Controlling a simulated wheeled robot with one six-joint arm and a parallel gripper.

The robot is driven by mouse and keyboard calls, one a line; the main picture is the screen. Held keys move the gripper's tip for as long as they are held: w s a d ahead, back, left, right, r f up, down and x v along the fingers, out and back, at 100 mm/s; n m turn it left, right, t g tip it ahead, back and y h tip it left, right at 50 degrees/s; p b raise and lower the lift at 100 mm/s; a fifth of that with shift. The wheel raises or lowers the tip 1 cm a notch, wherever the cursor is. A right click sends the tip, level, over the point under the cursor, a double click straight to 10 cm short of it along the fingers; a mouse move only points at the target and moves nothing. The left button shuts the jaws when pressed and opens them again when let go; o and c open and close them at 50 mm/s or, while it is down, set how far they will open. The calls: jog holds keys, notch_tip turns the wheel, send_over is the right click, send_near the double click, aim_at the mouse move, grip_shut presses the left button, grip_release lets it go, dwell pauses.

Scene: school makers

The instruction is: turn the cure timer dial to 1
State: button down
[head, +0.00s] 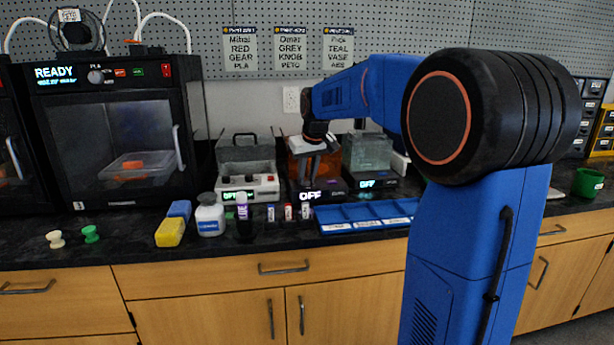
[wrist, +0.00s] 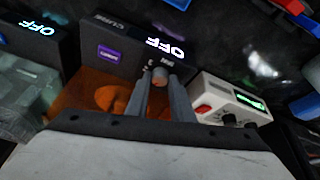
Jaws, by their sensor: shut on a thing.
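The cure station is a dark box with an orange see-through cover (head: 298,165), and its front panel (wrist: 95,42) fills the upper middle of the wrist view. Its lit display (wrist: 166,48) reads OFF, upside down in the wrist view. The timer dial (wrist: 159,72) is a small round knob beside the display. My gripper (wrist: 160,82) has its two grey fingers on either side of the dial, shut on it. In the head view my gripper (head: 312,165) reaches down in front of the orange cover, and the dial is too small to make out there.
A white instrument with knobs (head: 248,188) stands close on the left of the cure station. A clear-lidded unit (head: 368,155), also reading OFF, stands on its right. Small bottles and a blue tray (head: 365,215) lie in front. My arm blocks the right of the view.

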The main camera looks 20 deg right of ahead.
jog(key=shift+a+m+g+h, duration=0.1)
jog(key=shift+m+g+h, duration=0.45)
jog(key=shift+m, duration=1.65)
jog(key=shift+t+h, duration=0.25)
jog(key=shift+h, duration=0.1)
jog(key=c, duration=1.8)
grip_release()
jog(key=v, duration=1.7)
jog(key=shift+r, duration=0.2)
jog(key=s+a+f+n, duration=0.1)
jog(key=s+a+f, duration=0.1)
jog(key=s+f, duration=0.7)
jog(key=s+a+f+n+y, duration=0.1)
jog(key=s+a+f, duration=0.1)
jog(key=s+f, duration=0.7)
jog(key=s+a+f+n+y, duration=0.1)
jog(key=s+a+f+n, duration=0.1)
jog(key=s+f, duration=0.8)
jog(key=shift+s+a+t, duration=0.1)
jog(key=shift+s+t, duration=0.1)
jog(key=shift+s, duration=1.55)
jog(key=shift+s+a+t, duration=0.1)
jog(key=shift+s+t, duration=0.1)
jog(key=shift+s, duration=1.55)
